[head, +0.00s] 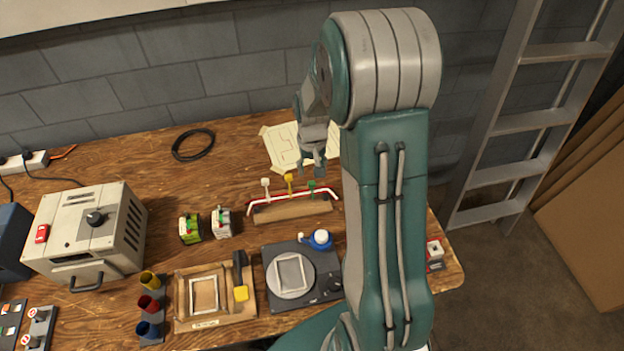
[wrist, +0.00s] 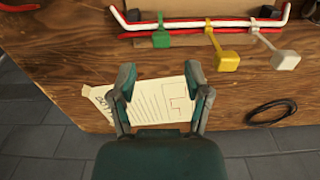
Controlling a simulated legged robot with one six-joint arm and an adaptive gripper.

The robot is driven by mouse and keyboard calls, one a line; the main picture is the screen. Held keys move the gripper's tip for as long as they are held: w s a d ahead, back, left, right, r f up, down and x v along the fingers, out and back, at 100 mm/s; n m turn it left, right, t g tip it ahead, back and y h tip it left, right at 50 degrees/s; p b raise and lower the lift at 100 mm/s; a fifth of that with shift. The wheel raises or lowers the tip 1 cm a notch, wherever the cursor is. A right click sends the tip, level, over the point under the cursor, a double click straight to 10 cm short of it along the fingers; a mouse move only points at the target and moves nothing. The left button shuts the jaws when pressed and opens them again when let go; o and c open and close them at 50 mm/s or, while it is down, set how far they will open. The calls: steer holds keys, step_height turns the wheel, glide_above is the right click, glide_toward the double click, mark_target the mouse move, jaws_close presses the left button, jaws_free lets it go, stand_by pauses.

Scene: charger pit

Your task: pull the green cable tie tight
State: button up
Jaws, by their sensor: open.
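The green cable tie (head: 312,187) is at the right end of a row of three ties in the head view. In the wrist view its tab (wrist: 161,39) hangs from a bundle of red and white cables (wrist: 190,27). The yellow tie (wrist: 227,60) and the white tie (wrist: 285,59) stand beside it. My gripper (head: 313,165) is above and behind the row in the head view. In the wrist view my gripper (wrist: 159,78) is open and empty, with the green tab ahead of its fingers and apart from them. The arm hides part of the bench.
A paper drawing (wrist: 155,105) lies on the bench under my gripper. A black cable coil (head: 193,145) lies to the left. A ladder (head: 520,120) stands right.

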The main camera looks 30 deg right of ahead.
mark_target(312, 182)
step_height(312, 182, down, 5)
steer(key=shift+a+f, duration=0.1)
stand_by(0.3)
